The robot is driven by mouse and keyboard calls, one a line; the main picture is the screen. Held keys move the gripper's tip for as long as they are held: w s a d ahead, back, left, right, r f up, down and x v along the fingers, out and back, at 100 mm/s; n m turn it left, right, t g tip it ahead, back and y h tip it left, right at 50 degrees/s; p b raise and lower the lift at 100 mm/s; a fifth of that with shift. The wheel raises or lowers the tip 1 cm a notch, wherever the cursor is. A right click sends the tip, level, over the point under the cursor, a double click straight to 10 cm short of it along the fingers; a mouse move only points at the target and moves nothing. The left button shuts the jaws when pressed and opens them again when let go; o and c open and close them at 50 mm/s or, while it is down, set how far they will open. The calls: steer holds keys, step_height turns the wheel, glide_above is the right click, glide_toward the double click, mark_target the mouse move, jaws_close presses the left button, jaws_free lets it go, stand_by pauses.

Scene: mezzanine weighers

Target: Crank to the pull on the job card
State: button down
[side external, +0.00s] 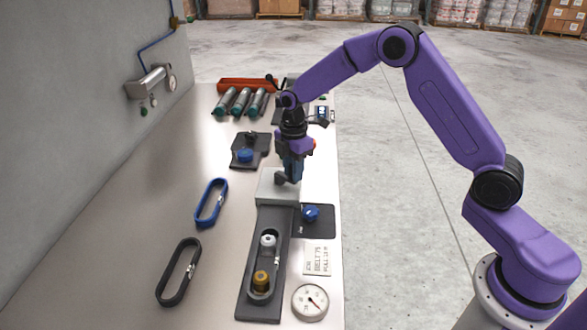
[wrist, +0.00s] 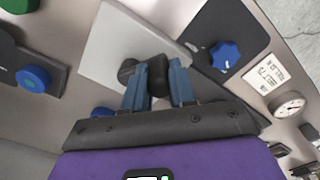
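The crank is black, with its hub (wrist: 128,70) on a light grey block (side external: 277,188) and its handle (wrist: 158,78) standing up beside it. My gripper (wrist: 160,74) has its two blue fingers on either side of the handle, which fills the gap between them; it points down over the block in the side view (side external: 291,176). The job card (side external: 317,260) lies right of the black belt rig (side external: 252,300); it reads "BELT 75" and "PULL" with a number too small to be sure of. A round dial gauge (side external: 310,302) lies in front of the card.
A blue star knob (side external: 311,213) sits on a dark plate right of the block. A blue belt loop (side external: 211,203) and a black loop (side external: 178,272) lie left. Another blue knob (side external: 245,156) and grey-green rollers (side external: 241,101) are farther back. A grey wall bounds the left.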

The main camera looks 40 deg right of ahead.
steer(key=shift+a, duration=0.1)
steer(key=m, duration=0.1)
steer(key=a+m, duration=0.1)
steer(key=m, duration=0.1)
steer(key=shift+s+a+m, duration=0.1)
steer(key=shift+a+m, duration=0.05)
steer(key=shift+m, duration=0.15)
steer(key=a+m, duration=0.1)
steer(key=m, duration=0.1)
steer(key=shift+m, duration=0.4)
steer(key=m, duration=0.1)
steer(key=a+m, duration=0.1)
steer(key=m, duration=0.1)
steer(key=w+m, duration=0.1)
steer(key=shift+a, duration=0.35)
steer(key=m, duration=0.1)
steer(key=w+m, duration=0.1)
steer(key=m, duration=0.1)
steer(key=shift+a, duration=0.4)
steer(key=m, duration=0.1)
steer(key=w+m, duration=0.1)
steer(key=m, duration=0.2)
steer(key=shift+w+a+m, duration=0.25)
steer(key=shift+a+m, duration=0.05)
steer(key=shift+a, duration=0.05)
steer(key=shift+w+m, duration=0.5)
steer(key=shift+m, duration=0.7)
steer(key=shift+w+m, duration=0.45)
steer(key=shift+m, duration=0.75)
